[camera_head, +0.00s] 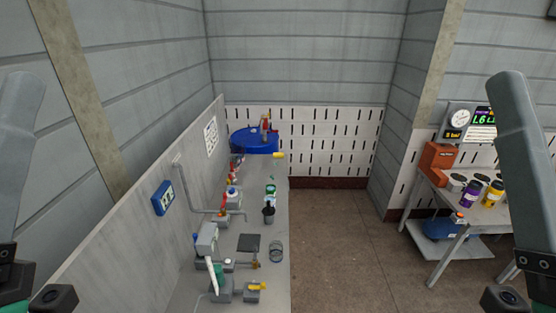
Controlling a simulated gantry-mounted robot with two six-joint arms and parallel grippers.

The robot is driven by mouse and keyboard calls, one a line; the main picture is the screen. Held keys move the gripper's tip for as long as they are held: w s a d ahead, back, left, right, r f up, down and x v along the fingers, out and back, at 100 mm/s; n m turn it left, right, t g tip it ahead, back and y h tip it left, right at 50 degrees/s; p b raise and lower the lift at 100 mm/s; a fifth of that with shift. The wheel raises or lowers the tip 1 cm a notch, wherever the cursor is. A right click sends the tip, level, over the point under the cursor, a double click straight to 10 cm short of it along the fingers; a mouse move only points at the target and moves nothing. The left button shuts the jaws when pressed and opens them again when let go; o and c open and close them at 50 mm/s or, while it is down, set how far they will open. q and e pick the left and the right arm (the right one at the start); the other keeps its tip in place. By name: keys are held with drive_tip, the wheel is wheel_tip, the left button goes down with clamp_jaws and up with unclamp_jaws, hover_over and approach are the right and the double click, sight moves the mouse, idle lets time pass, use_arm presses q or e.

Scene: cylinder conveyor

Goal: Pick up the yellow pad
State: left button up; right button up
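I cannot clearly make out a yellow pad. A small yellow piece (278,155) sticks out at the far end of the long grey bench (272,217). Another small yellow piece (257,286) sits on a grey fitting at the near end of the bench. Both are too small to tell their exact shape. My arms show at the left and right picture edges, well apart from both yellow pieces. The fingers of both grippers are out of view.
Pipework, a dark square plate (248,243) and a clear jar (276,251) crowd the bench. A side table (440,196) at right holds a purple (470,194) and a yellow container (493,194). The floor (345,245) between is clear.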

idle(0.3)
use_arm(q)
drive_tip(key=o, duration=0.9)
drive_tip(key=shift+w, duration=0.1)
